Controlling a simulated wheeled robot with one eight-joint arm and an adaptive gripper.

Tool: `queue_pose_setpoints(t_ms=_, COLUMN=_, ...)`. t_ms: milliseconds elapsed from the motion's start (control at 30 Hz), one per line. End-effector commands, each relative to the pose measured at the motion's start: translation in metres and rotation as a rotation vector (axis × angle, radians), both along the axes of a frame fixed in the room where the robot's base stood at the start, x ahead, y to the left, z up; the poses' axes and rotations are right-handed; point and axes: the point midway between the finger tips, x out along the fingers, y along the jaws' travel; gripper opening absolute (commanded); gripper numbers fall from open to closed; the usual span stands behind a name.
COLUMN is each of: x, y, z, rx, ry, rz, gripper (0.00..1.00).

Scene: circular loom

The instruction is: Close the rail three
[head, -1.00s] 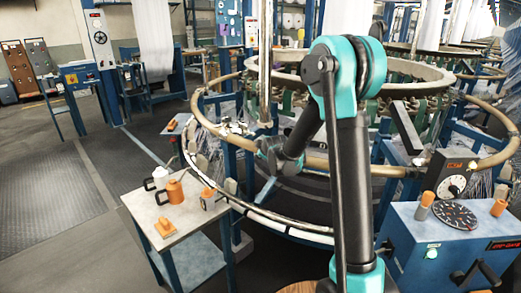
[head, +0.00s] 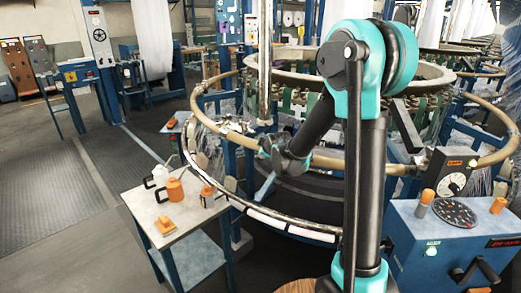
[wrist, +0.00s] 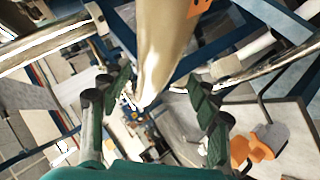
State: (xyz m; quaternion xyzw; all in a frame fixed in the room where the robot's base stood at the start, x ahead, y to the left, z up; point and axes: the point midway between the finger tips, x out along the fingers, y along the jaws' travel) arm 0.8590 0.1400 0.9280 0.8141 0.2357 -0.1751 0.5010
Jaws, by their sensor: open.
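The loom's large circular rail (head: 290,228) runs around the machine, pale at the front and tan (head: 478,164) at the right. Which section is rail three, I cannot tell. My gripper (head: 266,147) is at the left-front inside of the ring, small and partly merged with the loom parts behind it. In the wrist view my gripper (wrist: 163,92) has its two green fingers wide apart. A beige, rounded rail-like piece (wrist: 162,38) comes down from the top between them, its narrow end near fingertip level. Contact with either finger cannot be told.
A blue control box (head: 420,235) with dials stands at the right. The floor (head: 50,200) at the left is clear.

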Motion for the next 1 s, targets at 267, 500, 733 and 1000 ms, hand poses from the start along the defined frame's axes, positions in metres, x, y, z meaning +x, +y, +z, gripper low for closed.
queue_pose_setpoints(t_ms=267, x=-0.036, y=-0.008, z=0.022, rx=-0.001, ry=0.001, rz=0.001, gripper=0.61)
queue_pose_setpoints(t_ms=500, x=-0.053, y=-0.013, z=0.032, rx=-0.001, ry=0.001, rz=0.001, gripper=0.61)
queue_pose_setpoints(t_ms=733, x=-0.056, y=-0.013, z=0.034, rx=0.000, ry=0.001, rz=0.000, gripper=0.61)
queue_pose_setpoints(t_ms=1000, x=-0.058, y=-0.016, z=0.033, rx=0.006, ry=0.009, rz=-0.008, gripper=0.61)
